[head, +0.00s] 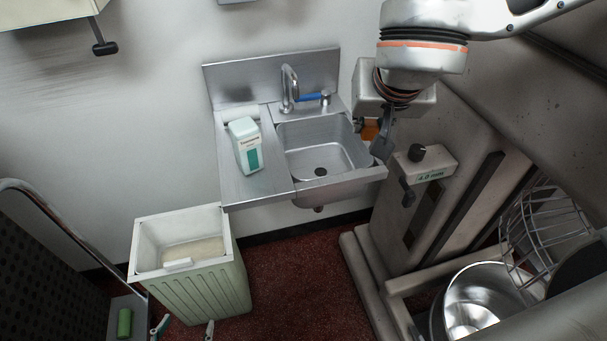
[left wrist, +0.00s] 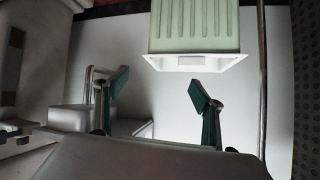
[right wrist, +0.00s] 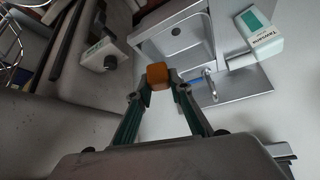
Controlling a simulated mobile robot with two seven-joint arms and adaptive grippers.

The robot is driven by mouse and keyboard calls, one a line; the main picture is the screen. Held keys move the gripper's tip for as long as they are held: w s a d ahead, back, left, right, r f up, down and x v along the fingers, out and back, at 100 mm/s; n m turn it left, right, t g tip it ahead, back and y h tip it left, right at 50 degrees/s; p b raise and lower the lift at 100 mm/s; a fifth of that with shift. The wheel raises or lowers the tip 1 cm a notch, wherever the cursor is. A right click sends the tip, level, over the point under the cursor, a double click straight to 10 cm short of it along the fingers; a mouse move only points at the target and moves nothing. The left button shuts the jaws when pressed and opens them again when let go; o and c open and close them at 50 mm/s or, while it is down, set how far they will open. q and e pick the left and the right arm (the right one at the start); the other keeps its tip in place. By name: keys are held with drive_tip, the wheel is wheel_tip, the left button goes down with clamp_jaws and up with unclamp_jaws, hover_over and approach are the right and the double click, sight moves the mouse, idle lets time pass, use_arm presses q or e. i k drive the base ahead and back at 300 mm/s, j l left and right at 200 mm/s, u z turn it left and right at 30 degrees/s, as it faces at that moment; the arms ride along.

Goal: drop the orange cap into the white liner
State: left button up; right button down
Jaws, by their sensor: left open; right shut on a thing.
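The orange cap (right wrist: 157,74) is between the fingertips of my right gripper (right wrist: 159,88), which is shut on it. In the head view a small part of the orange cap (head: 370,132) shows beside my right gripper (head: 377,141), near the sink's right side. The white liner (head: 178,229) lines the pale green bin (head: 200,292) at lower left, open at the top with a beige layer inside. The right gripper is well to the right of the liner. My left gripper (head: 185,329) is open and empty at the bin's front; its fingers also show in the left wrist view (left wrist: 160,88).
A steel sink (head: 322,147) with a tap (head: 289,85) stands at the wall. A white and teal carton (head: 245,146) is on its drainboard. A grey machine (head: 400,225) with a steel bowl (head: 482,300) stands right. Red floor (head: 295,270) is clear between bin and machine.

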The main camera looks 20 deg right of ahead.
sight(222, 252)
drive_tip(key=j+u, duration=0.15)
drive_tip(key=u, duration=0.15)
drive_tip(key=k+j+u, duration=0.1)
drive_tip(key=j+u, duration=0.65)
drive_tip(key=j, duration=0.4)
